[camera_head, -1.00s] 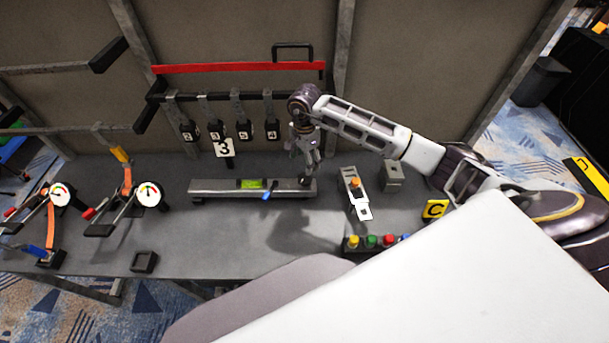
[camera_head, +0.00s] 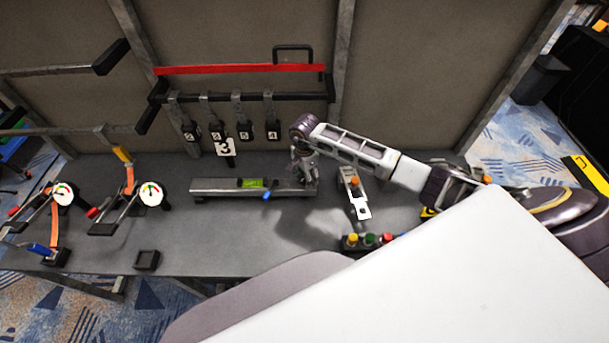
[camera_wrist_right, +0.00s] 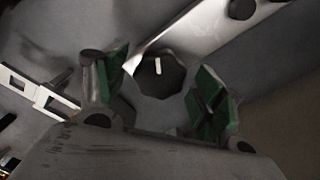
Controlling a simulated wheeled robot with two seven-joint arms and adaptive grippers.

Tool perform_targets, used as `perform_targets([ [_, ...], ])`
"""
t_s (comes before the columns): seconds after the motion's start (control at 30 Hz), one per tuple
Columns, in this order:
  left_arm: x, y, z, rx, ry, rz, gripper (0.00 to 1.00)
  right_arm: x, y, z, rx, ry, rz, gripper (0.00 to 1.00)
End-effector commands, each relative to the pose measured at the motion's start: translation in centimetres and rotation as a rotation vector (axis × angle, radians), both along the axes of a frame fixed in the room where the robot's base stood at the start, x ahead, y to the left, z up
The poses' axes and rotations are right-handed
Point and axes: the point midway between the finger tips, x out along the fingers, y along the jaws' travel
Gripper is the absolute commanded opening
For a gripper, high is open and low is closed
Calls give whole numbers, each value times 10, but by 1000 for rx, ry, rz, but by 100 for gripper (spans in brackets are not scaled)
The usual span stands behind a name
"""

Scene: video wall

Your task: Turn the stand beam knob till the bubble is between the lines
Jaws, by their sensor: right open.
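The stand beam (camera_head: 225,193) is a long grey bar lying on the table. A green level vial (camera_head: 252,183) sits on its top; the bubble and lines are too small to read. The dark faceted knob (camera_wrist_right: 162,76) with a white mark shows in the right wrist view, at the beam's right end. My right gripper (camera_head: 305,178) is over that end in the head view. In the right wrist view its green-padded fingers (camera_wrist_right: 158,92) are open, one on each side of the knob, with visible gaps. My left gripper is not in view.
A blue-tipped lever (camera_head: 266,195) sticks out from the beam's front. Right of it stand a bracket with an orange knob (camera_head: 354,183) and several coloured buttons (camera_head: 370,240). Two dial gauges (camera_head: 151,193) are at left. Numbered tags (camera_head: 225,147) hang behind the beam.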

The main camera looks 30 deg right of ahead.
Motion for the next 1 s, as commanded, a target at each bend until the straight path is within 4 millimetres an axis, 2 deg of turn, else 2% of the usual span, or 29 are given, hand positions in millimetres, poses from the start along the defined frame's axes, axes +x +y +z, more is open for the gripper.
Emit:
perform_targets([
  [0.17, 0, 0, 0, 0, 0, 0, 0, 0, 0, 0, 0, 0, 0, 67],
  [0.5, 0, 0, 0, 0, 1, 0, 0, 0, 0, 0, 0, 0, 0, 24],
  [1.0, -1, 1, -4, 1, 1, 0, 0, 0, 0, -1, 0, 1, -64, 23],
])
